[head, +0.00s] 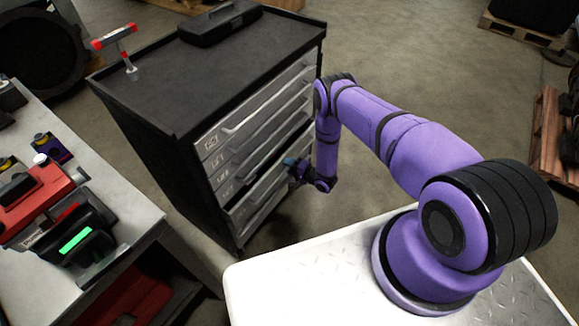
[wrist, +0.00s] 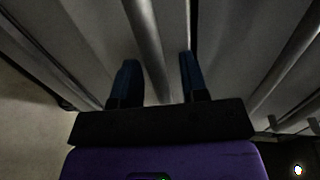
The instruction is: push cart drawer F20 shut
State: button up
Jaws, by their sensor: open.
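The cart (head: 160,120) is a dark tool cabinet with a stack of grey drawers facing right. A lower drawer (head: 243,211) stands out from the cart, with a dark gap above its front. Its label is not readable, so I cannot confirm that it is F20. My gripper (head: 293,172) is at the drawer fronts near that gap, partly hidden by my arm. In the wrist view my gripper (wrist: 158,68) is open, its two dark blue fingers on either side of a grey handle bar (wrist: 146,40). I cannot tell whether they touch it.
A black case (head: 220,22) and a red-and-grey T-shaped tool (head: 118,45) are on the cart top. A workbench (head: 125,210) with red and black items stands at the left. Pallets (head: 520,32) lie at the far right. The floor behind my arm is clear.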

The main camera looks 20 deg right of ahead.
aim_at(281, 161)
grip_shut()
jog(key=shift+r+x, duration=0.2)
jog(key=shift+x, duration=0.9)
jog(key=shift+r+x, duration=0.25)
jog(key=shift+x, duration=0.9)
grip_release()
jog(key=shift+w+a, duration=0.1)
jog(key=shift+w, duration=0.05)
jog(key=v, duration=1.1)
